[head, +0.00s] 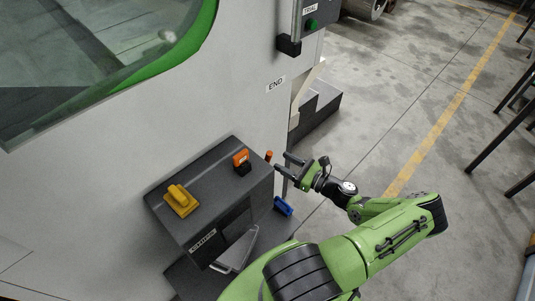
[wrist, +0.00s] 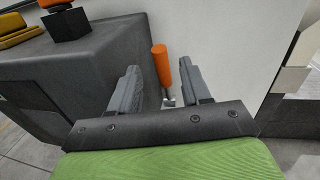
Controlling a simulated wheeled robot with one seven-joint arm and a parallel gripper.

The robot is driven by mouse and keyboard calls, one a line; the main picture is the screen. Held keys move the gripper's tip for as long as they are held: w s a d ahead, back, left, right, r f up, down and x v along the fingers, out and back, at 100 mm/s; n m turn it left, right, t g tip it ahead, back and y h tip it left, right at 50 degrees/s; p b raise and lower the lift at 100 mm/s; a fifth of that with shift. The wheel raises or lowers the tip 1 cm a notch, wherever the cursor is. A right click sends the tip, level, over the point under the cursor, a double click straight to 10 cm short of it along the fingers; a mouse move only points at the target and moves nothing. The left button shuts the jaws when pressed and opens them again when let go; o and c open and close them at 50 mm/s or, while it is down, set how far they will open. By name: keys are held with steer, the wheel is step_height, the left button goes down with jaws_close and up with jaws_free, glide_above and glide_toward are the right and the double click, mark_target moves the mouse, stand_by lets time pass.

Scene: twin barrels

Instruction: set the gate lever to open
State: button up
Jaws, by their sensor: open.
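An orange upright handle (head: 268,156), which looks like the gate lever, stands at the right end of the dark grey box. In the wrist view the orange handle (wrist: 161,66) rises from a small metal stem between the wall and the box. My gripper (head: 284,162) is open, just right of the handle in the head view. In the wrist view the fingers (wrist: 160,75) stand to either side of the handle, with no clear contact. The lower part of the stem is partly hidden by the gripper's palm.
The dark grey box (head: 213,190) carries a yellow handle (head: 180,199) and an orange-topped knob (head: 241,162). A blue handle (head: 283,206) sits low on its right side. The white machine wall (head: 215,110) rises behind. Open floor (head: 420,110) lies to the right.

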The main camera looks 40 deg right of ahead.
mark_target(269, 154)
steer(key=x, duration=0.7)
steer(key=shift+c, duration=0.4)
jaws_close()
